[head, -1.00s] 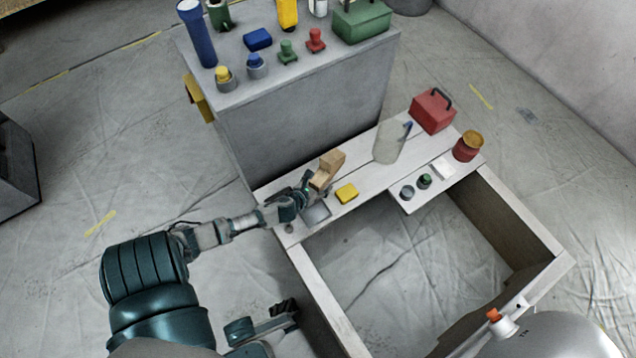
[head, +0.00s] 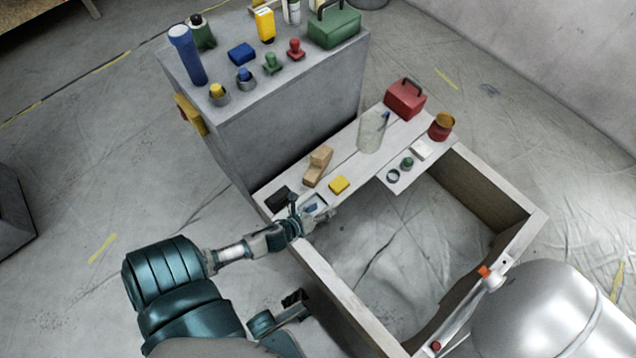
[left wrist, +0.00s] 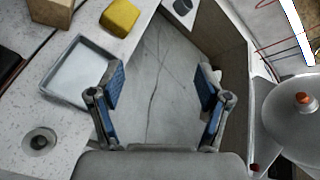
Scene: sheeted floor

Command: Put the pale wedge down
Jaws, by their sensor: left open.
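The pale wedge (head: 318,167), a light wooden block with a stepped shape, rests on the white bench top (head: 345,160) left of the yellow block. Part of a brown wooden block, likely the wedge, shows at the top left of the left wrist view (left wrist: 52,10). My left gripper (head: 322,211) is open and apart from the wedge, nearer to me by the bench's inner edge. In the left wrist view its two blue-padded fingers (left wrist: 161,88) are spread with nothing between them.
A yellow block (head: 339,185) and a shallow grey tray (left wrist: 77,70) lie near the wedge. A clear cylinder (head: 372,131), a red box (head: 405,98) and a red jar (head: 441,126) stand farther right. A grey cabinet (head: 285,120) stands behind. The frame's middle is open to the floor.

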